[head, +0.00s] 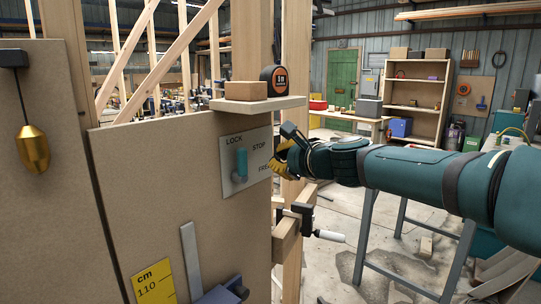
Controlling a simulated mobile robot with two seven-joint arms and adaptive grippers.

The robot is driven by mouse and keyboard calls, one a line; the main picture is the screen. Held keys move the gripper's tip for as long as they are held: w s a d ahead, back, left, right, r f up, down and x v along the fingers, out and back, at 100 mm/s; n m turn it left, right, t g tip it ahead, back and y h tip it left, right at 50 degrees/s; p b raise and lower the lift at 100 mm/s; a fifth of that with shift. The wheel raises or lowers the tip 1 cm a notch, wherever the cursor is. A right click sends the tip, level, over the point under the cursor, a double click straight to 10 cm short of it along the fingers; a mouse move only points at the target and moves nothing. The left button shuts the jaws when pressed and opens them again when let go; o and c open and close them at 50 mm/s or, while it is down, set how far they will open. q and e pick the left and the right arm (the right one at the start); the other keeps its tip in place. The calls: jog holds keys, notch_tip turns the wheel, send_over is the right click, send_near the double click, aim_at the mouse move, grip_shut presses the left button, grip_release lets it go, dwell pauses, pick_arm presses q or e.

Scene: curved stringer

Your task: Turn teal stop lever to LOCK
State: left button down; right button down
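The teal stop lever (241,163) is mounted on a pale metal plate (258,184) on the brown board. The plate carries the words LOCK at upper left, STOP to the right of it and FREE lower right. The lever stands nearly upright, its top end just below the word LOCK. My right gripper (277,165), with yellow fingers, is at the plate's right edge, to the right of the lever and apart from it in the picture. It partly covers the word FREE. Its finger opening is hard to make out. My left gripper is out of view.
A small shelf (258,104) above the plate holds a wooden block (245,90) and a tape measure (274,82). A clamp (307,221) sticks out below my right gripper. A brass plumb bob (32,148) hangs at left. A yellow cm scale (154,283) is below.

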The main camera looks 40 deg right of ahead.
jog(key=s+a, duration=0.1)
jog(key=s, duration=0.5)
jog(key=shift+s+p, duration=0.15)
jog(key=shift+p, duration=0.15)
